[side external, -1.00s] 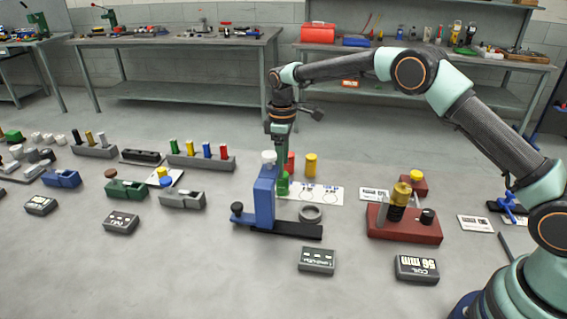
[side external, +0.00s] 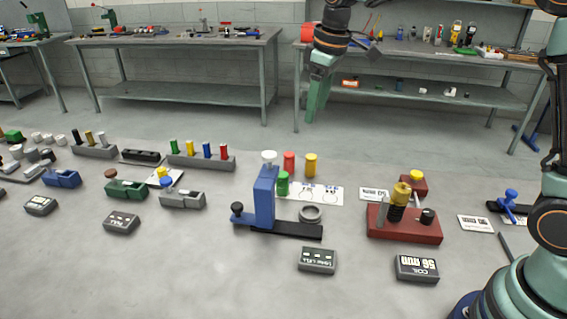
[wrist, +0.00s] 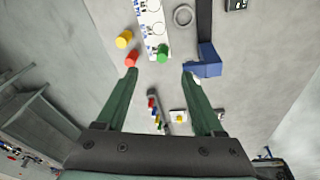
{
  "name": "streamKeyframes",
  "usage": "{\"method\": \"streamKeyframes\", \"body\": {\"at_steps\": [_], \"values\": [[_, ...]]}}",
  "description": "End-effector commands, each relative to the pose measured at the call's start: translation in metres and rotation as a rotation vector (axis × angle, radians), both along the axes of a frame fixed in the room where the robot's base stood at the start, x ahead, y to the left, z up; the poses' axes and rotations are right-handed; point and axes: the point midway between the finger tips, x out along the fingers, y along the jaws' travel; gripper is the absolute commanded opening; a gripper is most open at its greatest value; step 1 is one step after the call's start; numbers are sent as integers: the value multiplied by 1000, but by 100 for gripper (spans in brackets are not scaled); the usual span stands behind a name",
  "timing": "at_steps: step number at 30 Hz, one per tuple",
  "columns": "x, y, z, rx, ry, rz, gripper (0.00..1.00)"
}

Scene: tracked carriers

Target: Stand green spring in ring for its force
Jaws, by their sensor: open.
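The green spring (side external: 283,184) is a short green cylinder standing upright at the left end of a white printed card (side external: 328,195), just behind the blue press. In the wrist view the green spring (wrist: 162,53) shows ahead of the fingers. The ring (side external: 311,213) is a grey ring lying flat on the floor right of the press; it also shows in the wrist view (wrist: 184,15) and looks empty.
The blue press (side external: 264,197) on a black base stands close left of the ring. Red (side external: 289,162) and yellow (side external: 311,165) cylinders stand behind the green one. A dark red coil fixture (side external: 404,226) is to the right. A grey display box (side external: 317,260) lies in front.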

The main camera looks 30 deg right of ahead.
Motion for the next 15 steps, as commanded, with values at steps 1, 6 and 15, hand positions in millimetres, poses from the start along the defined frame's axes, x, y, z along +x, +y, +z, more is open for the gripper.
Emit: {"method": "streamKeyframes", "body": {"at_steps": [1,6,15], "values": [[-15,-4,11,7,-25,-32,69],[-61,-16,28,36,-96,-145,69],[-145,-31,23,98,-218,-338,69]]}}
